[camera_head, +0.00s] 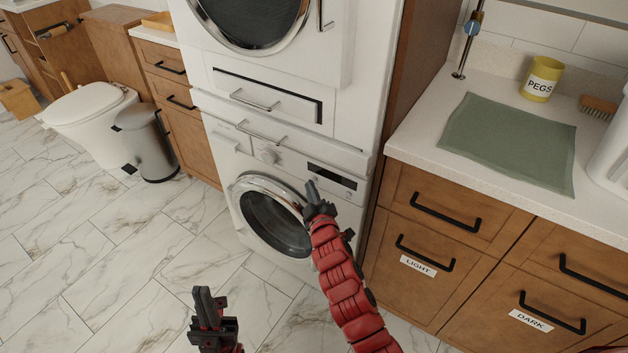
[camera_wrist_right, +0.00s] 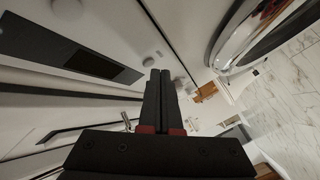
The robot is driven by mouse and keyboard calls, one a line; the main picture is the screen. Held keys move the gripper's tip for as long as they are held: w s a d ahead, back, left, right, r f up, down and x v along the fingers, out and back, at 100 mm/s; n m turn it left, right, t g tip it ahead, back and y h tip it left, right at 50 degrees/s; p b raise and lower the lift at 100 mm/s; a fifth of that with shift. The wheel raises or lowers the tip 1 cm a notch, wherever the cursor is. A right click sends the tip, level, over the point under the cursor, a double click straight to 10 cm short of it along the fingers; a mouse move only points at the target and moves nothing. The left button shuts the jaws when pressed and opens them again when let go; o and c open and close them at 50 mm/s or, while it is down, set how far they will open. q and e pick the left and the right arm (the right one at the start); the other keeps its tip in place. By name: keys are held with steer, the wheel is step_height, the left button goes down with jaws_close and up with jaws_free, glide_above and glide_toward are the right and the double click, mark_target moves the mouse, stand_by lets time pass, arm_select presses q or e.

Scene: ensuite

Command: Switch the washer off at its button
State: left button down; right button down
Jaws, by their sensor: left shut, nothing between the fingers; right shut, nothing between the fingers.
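The washer (camera_head: 228,162) is the white front-loader at the bottom of the stack, with a round glass door (camera_head: 274,222). Its panel carries a round knob (camera_head: 268,156) and a dark display (camera_head: 332,176), which also shows in the right wrist view (camera_wrist_right: 92,65). My right gripper (camera_head: 312,188) is shut and empty, in front of the panel just below the display's left part. In the right wrist view its fingers (camera_wrist_right: 159,78) point along the panel; a small round button (camera_wrist_right: 158,53) shows close to their tips. I cannot tell whether they touch. My left gripper (camera_head: 202,298) is shut and empty, low over the floor.
A handled drawer (camera_head: 268,103) and a second round-door machine (camera_head: 255,20) sit above the washer. A counter with wooden drawers (camera_head: 430,225) stands close on the right. A grey bin (camera_head: 148,145) and toilet (camera_head: 90,108) stand left. The marble floor (camera_head: 110,270) is free.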

steer(key=shift+s+a, duration=0.15)
steer(key=shift+s, duration=0.05)
steer(key=s+a+b, duration=0.3)
steer(key=s, duration=0.2)
steer(key=shift+a, duration=0.25)
stand_by(0.6)
